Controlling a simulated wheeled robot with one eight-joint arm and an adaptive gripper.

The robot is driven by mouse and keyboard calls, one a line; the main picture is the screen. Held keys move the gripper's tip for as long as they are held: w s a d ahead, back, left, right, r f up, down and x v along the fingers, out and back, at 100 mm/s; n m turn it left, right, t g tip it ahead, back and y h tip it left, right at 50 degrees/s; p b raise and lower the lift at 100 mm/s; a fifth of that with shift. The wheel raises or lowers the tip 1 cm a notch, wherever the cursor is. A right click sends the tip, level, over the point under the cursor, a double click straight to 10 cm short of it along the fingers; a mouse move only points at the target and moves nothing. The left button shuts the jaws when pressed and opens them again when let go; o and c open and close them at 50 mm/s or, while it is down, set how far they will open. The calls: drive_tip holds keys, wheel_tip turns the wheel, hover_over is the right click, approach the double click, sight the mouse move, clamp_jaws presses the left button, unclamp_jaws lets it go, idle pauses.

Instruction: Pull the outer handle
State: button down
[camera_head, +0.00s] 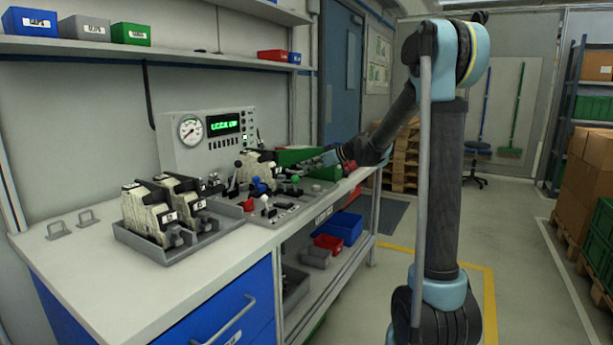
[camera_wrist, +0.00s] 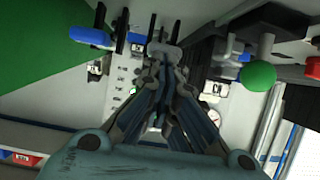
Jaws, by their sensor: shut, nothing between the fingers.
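A lever panel (camera_head: 290,207) lies on the workbench, with several handles in different colours. A blue-knobbed handle (camera_head: 258,187), a green-knobbed one (camera_head: 295,179) and a white-knobbed one (camera_head: 264,199) stand up from it. I cannot tell which one is the outer handle. My gripper (camera_head: 322,160) is above the panel's far right side. In the wrist view my gripper (camera_wrist: 166,48) is shut and empty. The green knob (camera_wrist: 258,75) is to its right, apart from the fingers, and a blue grip (camera_wrist: 90,37) is to its left. Contact at the fingertips is unclear.
A grey box with a gauge (camera_head: 190,130) and green display stands behind the panel. A grey tray (camera_head: 155,247) with block-like units sits at left. A shelf (camera_head: 150,54) with small bins hangs above. The floor at right is open, with boxes (camera_head: 590,170) beyond.

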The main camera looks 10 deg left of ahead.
drive_tip(key=v, duration=1)
drive_tip(key=shift+d+f, duration=0.2)
drive_tip(key=shift+d, duration=0.1)
drive_tip(key=s+d+f+m+g+h, duration=0.1)
drive_tip(key=s+d+f+m+h, duration=0.3)
drive_tip(key=s, duration=0.9)
drive_tip(key=s+d+f+m+g+h, duration=0.1)
drive_tip(key=s+d+f+m+h, duration=0.3)
drive_tip(key=s+d+f, duration=0.7)
drive_tip(key=s+d+f+m+g+h, duration=0.1)
drive_tip(key=s+d+f+m+h, duration=0.2)
drive_tip(key=s, duration=1.4)
drive_tip(key=d+f+m, duration=0.2)
drive_tip(key=d+f, duration=0.3)
drive_tip(key=shift+h, duration=0.4)
drive_tip(key=shift+w+f, duration=0.15)
drive_tip(key=shift+w, duration=0.35)
